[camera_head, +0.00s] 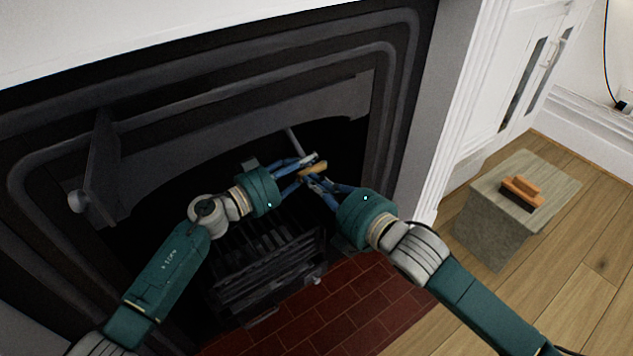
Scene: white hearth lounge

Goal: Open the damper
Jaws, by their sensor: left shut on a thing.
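A thin grey rod (294,141) hangs in the dark fireplace opening and ends near a tan wooden handle (314,168); it looks like the damper's pull. My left gripper (314,162) is shut on the wooden handle in front of the opening. My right gripper (314,184) is just below and to the right, with its fingertips close to the handle. Whether they touch it, and how far they are apart, is unclear. The damper plate itself is not clearly visible in the dark.
A dark metal surround (230,110) frames the opening, with a hinged-looking panel (103,170) jutting out at left. A grate (265,270) stands below my grippers on red brick (350,308). A stone block (490,228) bearing a wooden brush (522,191) stands on the floor at right.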

